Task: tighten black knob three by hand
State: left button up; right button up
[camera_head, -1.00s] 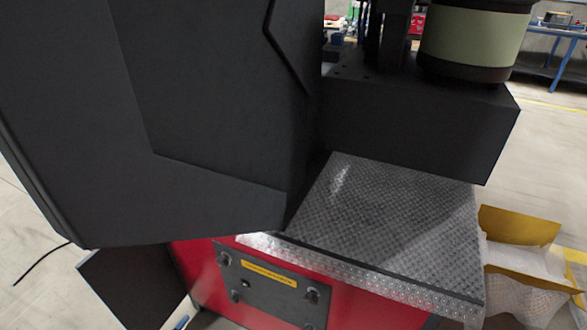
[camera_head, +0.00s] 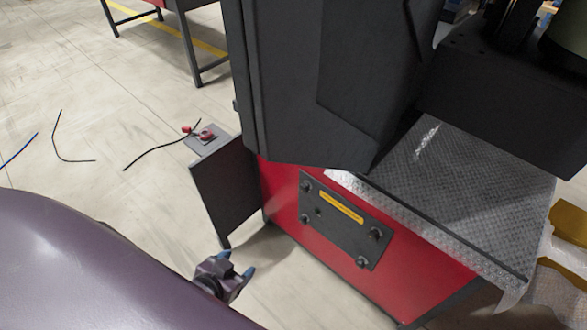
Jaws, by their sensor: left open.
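A dark panel (camera_head: 338,226) with a yellow label (camera_head: 341,208) is on the red front of the machine. Black knobs sit near its corners: upper left (camera_head: 307,186), lower left (camera_head: 304,218), upper right (camera_head: 376,233) and lower right (camera_head: 362,262). No numbers are readable, so I cannot tell which is knob three. My left gripper (camera_head: 237,264) is at the lower middle, with two blue-tipped fingers apart and nothing between them. In the picture it is left of and below the panel, apart from the knobs. My right gripper is out of view.
A large black housing (camera_head: 330,85) overhangs above the panel. A textured metal plate (camera_head: 455,190) tops the red base. A dark side box (camera_head: 226,185) with a red button (camera_head: 206,135) stands left of the base. A cardboard box (camera_head: 570,222) is at right.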

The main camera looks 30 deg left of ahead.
aim_at(303, 188)
jog(key=u, duration=0.7)
